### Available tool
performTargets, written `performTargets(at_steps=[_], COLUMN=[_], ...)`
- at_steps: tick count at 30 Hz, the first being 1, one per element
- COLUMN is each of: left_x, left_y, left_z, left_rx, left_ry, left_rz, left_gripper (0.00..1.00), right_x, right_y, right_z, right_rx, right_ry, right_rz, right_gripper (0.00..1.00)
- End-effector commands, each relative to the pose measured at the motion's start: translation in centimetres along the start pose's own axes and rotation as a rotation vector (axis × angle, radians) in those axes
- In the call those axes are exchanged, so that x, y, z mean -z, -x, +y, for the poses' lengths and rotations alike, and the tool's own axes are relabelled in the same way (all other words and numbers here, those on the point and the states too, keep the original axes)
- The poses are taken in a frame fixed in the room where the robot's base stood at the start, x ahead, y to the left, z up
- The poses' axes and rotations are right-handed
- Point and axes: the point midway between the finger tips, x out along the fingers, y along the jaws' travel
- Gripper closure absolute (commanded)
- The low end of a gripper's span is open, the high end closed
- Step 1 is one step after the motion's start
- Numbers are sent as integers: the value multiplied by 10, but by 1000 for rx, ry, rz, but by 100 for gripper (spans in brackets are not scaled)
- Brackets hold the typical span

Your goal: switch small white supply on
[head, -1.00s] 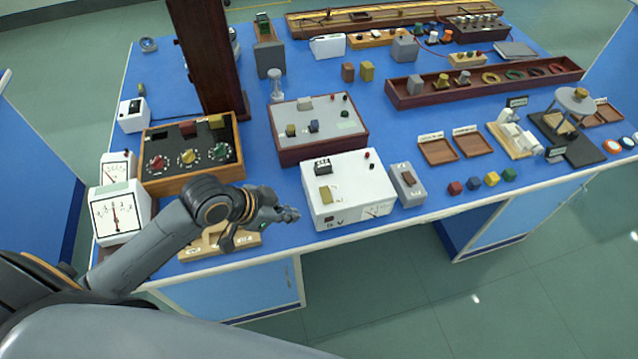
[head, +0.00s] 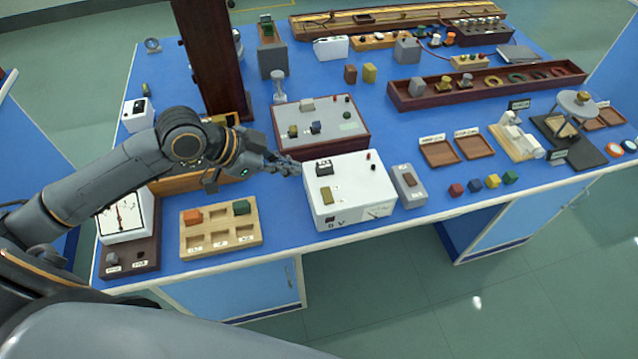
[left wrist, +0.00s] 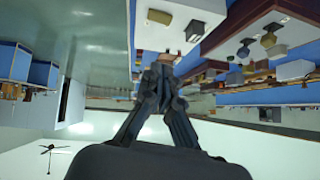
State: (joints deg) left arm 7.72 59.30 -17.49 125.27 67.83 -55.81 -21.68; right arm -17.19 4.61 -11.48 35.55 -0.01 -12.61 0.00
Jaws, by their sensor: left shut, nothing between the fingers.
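A white supply box (head: 370,190) marked "V" stands near the front edge of the blue bench. Its top carries a black part (head: 324,168), a brass-coloured block (head: 327,194) and small red and black terminals. A small dark part (head: 330,220) and a meter (head: 379,211) are on its front; which way any switch is set cannot be told. My left gripper (head: 297,169) is shut and empty, its tips close to the box's back left corner; contact cannot be told. In the left wrist view the shut fingers (left wrist: 165,60) point towards a white box (left wrist: 200,8). My right gripper is not in view.
A grey switch box (head: 409,187) stands right of the supply. A dark red-sided unit (head: 320,130) is behind it. A wooden tray (head: 221,240) with orange and green blocks and a meter (head: 125,220) lie left. Clear blue bench lies between tray and supply.

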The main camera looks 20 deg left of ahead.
Motion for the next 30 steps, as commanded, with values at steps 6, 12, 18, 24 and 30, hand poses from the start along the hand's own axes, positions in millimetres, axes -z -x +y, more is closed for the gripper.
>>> performTargets(at_steps=[6,12,18,24,30], left_x=[4,3,-14,-26,-29], left_y=[-36,-80,-108,-120,-122], left_z=[0,1,1,1,0], left_rx=[-3,-3,-2,-1,0], left_ry=[6,6,4,1,0], left_rz=[5,2,-3,-1,-1], left_gripper=[100,100,100,100,100], right_x=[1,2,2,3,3], right_y=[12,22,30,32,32], right_z=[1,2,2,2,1], right_rx=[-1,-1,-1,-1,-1], right_ry=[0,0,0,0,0], right_rz=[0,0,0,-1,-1], right_gripper=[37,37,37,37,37])
